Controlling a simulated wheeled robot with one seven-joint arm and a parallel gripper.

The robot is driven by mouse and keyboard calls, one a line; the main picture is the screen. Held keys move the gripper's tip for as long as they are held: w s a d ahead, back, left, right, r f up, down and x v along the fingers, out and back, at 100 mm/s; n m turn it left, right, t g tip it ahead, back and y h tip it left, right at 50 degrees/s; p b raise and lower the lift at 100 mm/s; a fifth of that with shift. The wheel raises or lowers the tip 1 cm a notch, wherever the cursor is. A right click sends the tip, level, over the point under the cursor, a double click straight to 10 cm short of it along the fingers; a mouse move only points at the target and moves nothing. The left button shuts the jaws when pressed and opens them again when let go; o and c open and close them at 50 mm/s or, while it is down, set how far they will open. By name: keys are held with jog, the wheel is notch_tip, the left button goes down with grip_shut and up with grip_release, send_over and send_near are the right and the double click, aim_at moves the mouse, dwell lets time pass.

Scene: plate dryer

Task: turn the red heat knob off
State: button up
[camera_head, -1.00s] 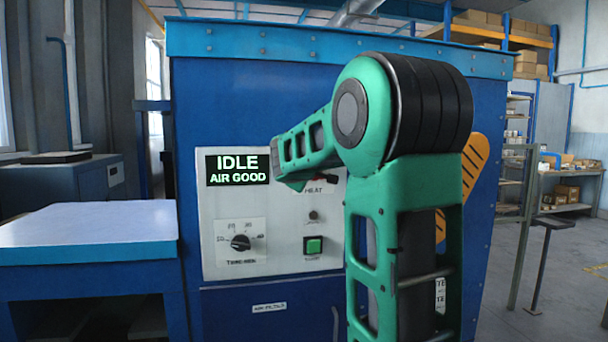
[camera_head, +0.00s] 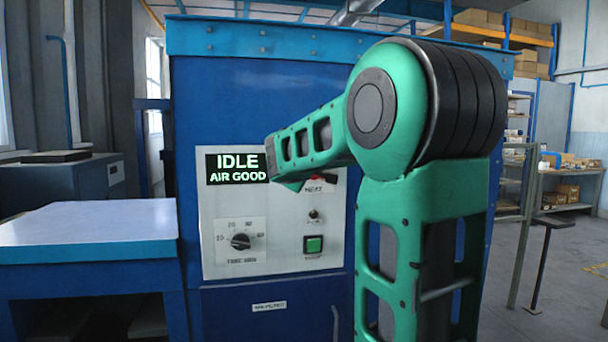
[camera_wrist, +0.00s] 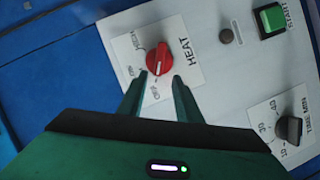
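The red heat knob (camera_wrist: 159,59) sits on a white plate marked HEAT, with a dial scale around it, in the wrist view. In the head view part of the red knob (camera_head: 319,178) shows just beside my forearm. My gripper (camera_wrist: 158,79) is open, its two dark green fingers pointing at the knob with a gap between them. The tips appear at the knob's near edge; whether they touch it I cannot tell.
The panel (camera_head: 284,248) also has a display (camera_head: 237,168) reading IDLE, AIR GOOD, a black timer knob (camera_head: 240,241), a small dark button (camera_head: 314,215) and a green start button (camera_head: 314,245). A blue-edged table (camera_head: 90,228) stands at the left.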

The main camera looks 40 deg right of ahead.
jog(key=v, duration=0.7)
jog(key=shift+a, duration=0.15)
jog(key=s+a+f+m+g+y, duration=0.35)
jog(key=s+f, duration=0.35)
jog(key=f, duration=0.4)
jog(key=s+a+f+m+g+y, duration=0.2)
jog(key=s+a+f+y, duration=0.15)
jog(key=s+f, duration=0.55)
jog(key=s+a+f+m+g+y, duration=0.3)
jog(key=s+a+f+g+y, duration=0.1)
jog(key=s+a+f, duration=0.8)
jog(key=s+a+y, duration=0.1)
jog(key=s, duration=0.2)
jog(key=shift+a, duration=0.2)
jog(key=shift+g, duration=0.35)
